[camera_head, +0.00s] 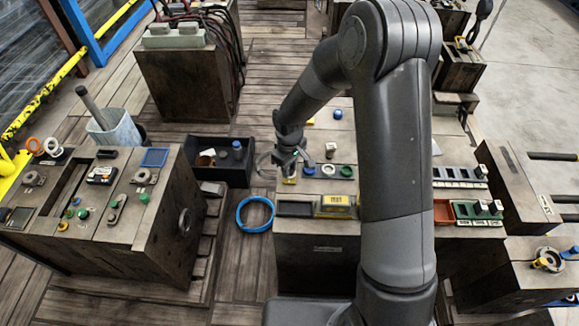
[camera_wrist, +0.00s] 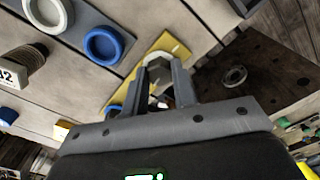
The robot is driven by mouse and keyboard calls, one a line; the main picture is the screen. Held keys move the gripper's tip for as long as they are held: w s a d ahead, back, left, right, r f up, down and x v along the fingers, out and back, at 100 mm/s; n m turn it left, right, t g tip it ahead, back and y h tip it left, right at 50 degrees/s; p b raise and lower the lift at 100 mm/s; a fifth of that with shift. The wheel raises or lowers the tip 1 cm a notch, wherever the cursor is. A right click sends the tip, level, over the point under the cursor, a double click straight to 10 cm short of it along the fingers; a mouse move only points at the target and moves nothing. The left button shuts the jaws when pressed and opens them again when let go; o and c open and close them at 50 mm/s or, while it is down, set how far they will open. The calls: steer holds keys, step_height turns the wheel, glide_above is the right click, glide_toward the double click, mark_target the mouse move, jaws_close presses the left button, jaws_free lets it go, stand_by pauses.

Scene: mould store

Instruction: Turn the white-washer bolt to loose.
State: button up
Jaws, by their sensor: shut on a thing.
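The white washer (camera_head: 328,170) sits on a dark strip on the bench top, between a blue washer (camera_head: 309,170) and a green washer (camera_head: 346,171). In the wrist view the white washer (camera_wrist: 47,14) is at the top left edge, partly cut off, with the blue washer (camera_wrist: 103,45) nearer my gripper. My gripper (camera_head: 288,160) is left of this row, over a yellow plate (camera_wrist: 177,50) at the strip's end. In the wrist view its fingers (camera_wrist: 161,78) are shut on a pale hexagonal piece (camera_wrist: 158,63) at that plate, away from the white washer. Its lower part is hidden.
A ridged grey cylinder (camera_wrist: 22,65) stands near the row. A black bin (camera_head: 222,172) and a blue hoop (camera_head: 255,214) are on the floor left of the bench. My arm hides part of the bench's right side.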

steer(key=n, duration=0.4)
steer(key=shift+s+f+n, duration=0.1)
steer(key=shift+f+n, duration=0.05)
steer(key=shift+n, duration=0.15)
steer(key=n, duration=0.3)
steer(key=shift+d+n, duration=0.1)
steer(key=shift+n, duration=0.3)
steer(key=n, duration=0.3)
steer(key=shift+n, duration=2.1)
steer(key=o, duration=1)
